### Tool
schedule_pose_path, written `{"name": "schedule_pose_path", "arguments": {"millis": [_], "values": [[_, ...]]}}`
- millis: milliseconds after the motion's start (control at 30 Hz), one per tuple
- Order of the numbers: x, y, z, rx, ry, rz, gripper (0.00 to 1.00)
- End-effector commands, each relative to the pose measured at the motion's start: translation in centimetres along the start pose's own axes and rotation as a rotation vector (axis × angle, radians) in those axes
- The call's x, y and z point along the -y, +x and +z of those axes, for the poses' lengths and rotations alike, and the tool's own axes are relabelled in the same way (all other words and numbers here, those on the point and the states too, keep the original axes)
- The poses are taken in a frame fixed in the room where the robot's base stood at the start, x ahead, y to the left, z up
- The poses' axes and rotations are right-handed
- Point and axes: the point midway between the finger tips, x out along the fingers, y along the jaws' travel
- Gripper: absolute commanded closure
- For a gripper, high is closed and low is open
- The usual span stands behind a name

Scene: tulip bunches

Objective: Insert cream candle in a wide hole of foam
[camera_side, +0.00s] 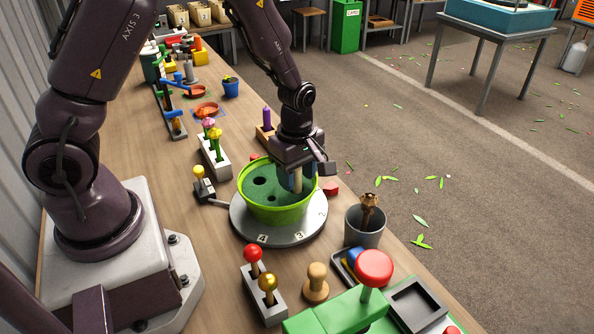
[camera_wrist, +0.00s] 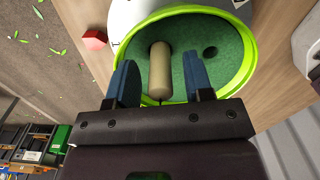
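The cream candle (camera_side: 298,181) is upright at the right part of the green foam (camera_side: 266,200) in the lime-green bowl (camera_side: 272,217). In the wrist view the candle (camera_wrist: 160,72) is between the blue fingers of my gripper (camera_wrist: 162,82), with a gap visible on each side. My gripper (camera_side: 297,178) points down over the bowl's right side and is open around the candle. Dark holes show in the foam, one of them (camera_wrist: 210,53) right of the candle. I cannot tell whether the candle's lower end is inside a hole.
The bowl stands on a grey numbered turntable (camera_side: 265,234). A grey cup (camera_side: 364,226) is to its right. A block with red and gold knobs (camera_side: 265,294) and a wooden stamp (camera_side: 316,284) are in front. A purple peg (camera_side: 267,120) stands behind. A red block (camera_wrist: 95,40) lies beside the bowl.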

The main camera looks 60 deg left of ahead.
Motion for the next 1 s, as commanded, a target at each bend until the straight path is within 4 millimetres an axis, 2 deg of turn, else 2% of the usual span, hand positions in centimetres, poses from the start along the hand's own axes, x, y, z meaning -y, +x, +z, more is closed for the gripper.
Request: {"name": "schedule_pose_path", "arguments": {"millis": [367, 467, 800, 1000], "values": [[0.0, -0.5, 0.0, 0.000, 0.001, 0.001, 0.48], [-0.1, -1.8, 0.1, 0.000, 0.001, 0.004, 0.48], [-0.1, -9.2, 0.1, 0.002, 0.003, 0.006, 0.48], [-0.1, -12.1, 0.0, 0.001, 0.001, 0.003, 0.48]]}}
